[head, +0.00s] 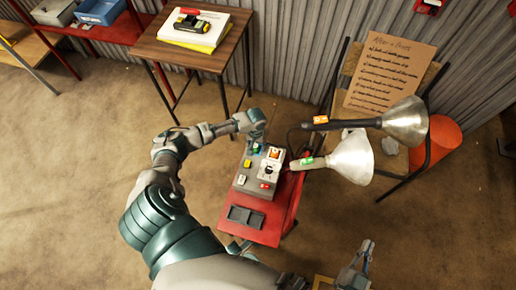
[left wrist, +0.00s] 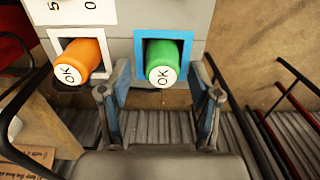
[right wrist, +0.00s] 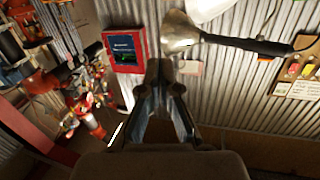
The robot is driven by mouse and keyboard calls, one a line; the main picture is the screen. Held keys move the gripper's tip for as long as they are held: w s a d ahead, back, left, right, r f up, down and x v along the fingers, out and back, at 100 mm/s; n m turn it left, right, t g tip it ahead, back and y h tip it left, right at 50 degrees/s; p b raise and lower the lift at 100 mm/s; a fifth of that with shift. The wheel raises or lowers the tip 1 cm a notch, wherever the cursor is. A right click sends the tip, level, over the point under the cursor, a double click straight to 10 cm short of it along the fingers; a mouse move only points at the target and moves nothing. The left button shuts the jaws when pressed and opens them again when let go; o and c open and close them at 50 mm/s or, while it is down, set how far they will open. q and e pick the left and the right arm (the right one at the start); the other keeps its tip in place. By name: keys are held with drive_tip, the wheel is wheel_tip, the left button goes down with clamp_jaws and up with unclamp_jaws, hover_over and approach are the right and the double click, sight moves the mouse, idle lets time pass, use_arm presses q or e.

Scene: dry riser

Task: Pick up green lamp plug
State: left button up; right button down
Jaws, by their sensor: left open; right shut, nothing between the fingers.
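The green plug (left wrist: 161,62) has a white face marked OK and sits in a blue-framed socket of a grey box (head: 252,178). My left gripper (left wrist: 160,85) is open, with one finger on each side of the green plug's lower end; I cannot tell whether they touch it. In the head view the left gripper (head: 255,130) is at the far end of the box and largely hides the plug. A lamp with a green tag (head: 350,160) lies to the right of the box. My right gripper (head: 360,258) is shut and empty, low in the head view.
An orange plug (left wrist: 82,60), also marked OK, sits in a white-framed socket beside the green one. A lamp with an orange tag (head: 405,122) lies close by. A red stand (head: 262,228) bears the box. A wooden table (head: 160,45) is at the back left.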

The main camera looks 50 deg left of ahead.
use_arm(q)
drive_tip(key=shift+f, duration=0.35)
drive_tip(key=shift+a, duration=0.15)
drive_tip(key=shift+a+f, duration=0.1)
drive_tip(key=c, duration=1.1)
drive_tip(key=shift+d, duration=0.2)
clamp_jaws()
